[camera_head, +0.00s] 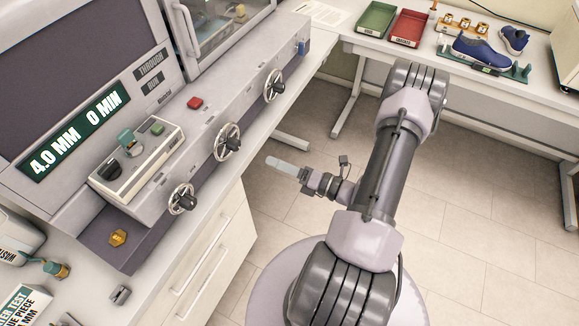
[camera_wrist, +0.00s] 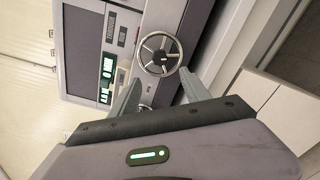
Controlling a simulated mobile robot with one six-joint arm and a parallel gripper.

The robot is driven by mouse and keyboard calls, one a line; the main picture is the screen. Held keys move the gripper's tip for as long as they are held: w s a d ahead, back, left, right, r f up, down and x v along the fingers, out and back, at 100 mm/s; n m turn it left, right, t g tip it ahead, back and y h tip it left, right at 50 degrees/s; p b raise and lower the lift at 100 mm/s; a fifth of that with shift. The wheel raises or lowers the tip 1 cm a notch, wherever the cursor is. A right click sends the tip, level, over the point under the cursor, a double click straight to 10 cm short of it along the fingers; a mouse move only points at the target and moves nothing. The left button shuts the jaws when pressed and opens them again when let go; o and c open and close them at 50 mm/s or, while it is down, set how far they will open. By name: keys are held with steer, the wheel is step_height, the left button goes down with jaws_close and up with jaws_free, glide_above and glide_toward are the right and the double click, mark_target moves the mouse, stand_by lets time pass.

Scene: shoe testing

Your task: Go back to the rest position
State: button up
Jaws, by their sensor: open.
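My gripper (camera_head: 287,166) is in the middle of the head view, over the floor in front of the machine. Its fingers point left toward the machine's handwheels and stand apart from them. In the wrist view my gripper (camera_wrist: 165,95) shows two pale fingers spread apart with nothing between them. A handwheel (camera_wrist: 159,54) shows beyond the fingers. The grey machine (camera_head: 225,100) with a lit display (camera_head: 75,132) stands at the left.
Three handwheels line the machine's front, the middle one (camera_head: 227,141) nearest my gripper. White drawers (camera_head: 212,255) stand below. A back bench (camera_head: 365,47) holds a green tray (camera_head: 376,18), a red tray (camera_head: 407,28) and blue shoes (camera_head: 480,52). The tiled floor (camera_head: 480,200) at right is clear.

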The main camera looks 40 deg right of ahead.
steer(key=v, duration=0.3)
steer(key=shift+s, duration=0.25)
steer(key=s+a+r+n+g+y+b, duration=0.15)
steer(key=a+r+n+g+b, duration=0.25)
steer(key=a+n+g, duration=0.55)
steer(key=a+r+n+g+y+b, duration=0.35)
steer(key=a+n+g, duration=0.25)
steer(key=a+n, duration=0.6)
steer(key=s+a+r+n+t+h+b, duration=0.1)
steer(key=s+r+n+t+h+b, duration=0.1)
steer(key=n, duration=0.7)
steer(key=s+r+n+t+h+b, duration=0.2)
steer(key=s+r+n+h+b, duration=0.1)
steer(key=n+h, duration=0.4)
steer(key=shift+s+a+n+b, duration=0.4)
steer(key=shift+n+b, duration=0.15)
steer(key=shift+n, duration=0.5)
